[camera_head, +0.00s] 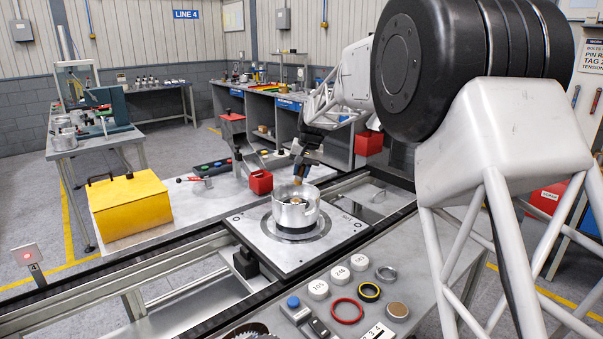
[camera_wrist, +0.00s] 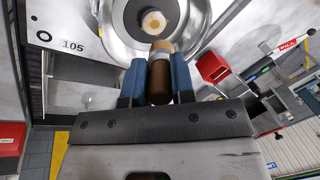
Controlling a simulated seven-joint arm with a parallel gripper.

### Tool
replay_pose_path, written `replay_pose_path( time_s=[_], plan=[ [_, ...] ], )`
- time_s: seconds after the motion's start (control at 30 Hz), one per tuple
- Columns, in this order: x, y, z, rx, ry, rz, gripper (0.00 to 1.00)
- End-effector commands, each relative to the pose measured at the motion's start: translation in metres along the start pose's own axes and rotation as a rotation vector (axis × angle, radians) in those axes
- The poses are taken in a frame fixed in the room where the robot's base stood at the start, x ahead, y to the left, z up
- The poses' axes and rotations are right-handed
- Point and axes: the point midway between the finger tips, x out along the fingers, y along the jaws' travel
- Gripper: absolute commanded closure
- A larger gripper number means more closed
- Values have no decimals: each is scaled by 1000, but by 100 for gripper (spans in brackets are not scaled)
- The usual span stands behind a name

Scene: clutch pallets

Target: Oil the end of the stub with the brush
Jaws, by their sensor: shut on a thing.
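A silver metal drum (camera_head: 296,218) sits on the square pallet plate in the head view. In the wrist view the stub (camera_wrist: 153,22) shows its round, pale tan end in the dark middle of the drum (camera_wrist: 112,40). My gripper (camera_wrist: 160,75) has its blue fingers shut on a brush (camera_wrist: 159,88) with a brown handle and a tan tip. The brush tip appears close to the stub's end, just below it in the picture; I cannot tell whether they touch. In the head view my gripper (camera_head: 303,162) is above the drum, pointing down, and the stub is hard to make out.
The pallet plate (camera_head: 255,235) lies on a rail line. A yellow box (camera_head: 130,207) and a red bin (camera_head: 261,182) stand on the bench behind. In front, a grey panel holds a red ring (camera_head: 346,311), labelled white discs (camera_head: 318,289) and other small parts.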

Motion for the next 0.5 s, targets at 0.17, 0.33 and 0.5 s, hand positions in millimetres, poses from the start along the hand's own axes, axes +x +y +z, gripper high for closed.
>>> replay_pose_path(
  time_s=[0.17,0.33,0.5],
  plan=[
    [-12,-3,-2,0,1,0,100],
    [-21,-6,-2,0,2,-1,100],
    [-24,-6,-2,0,1,0,100]
  ],
)
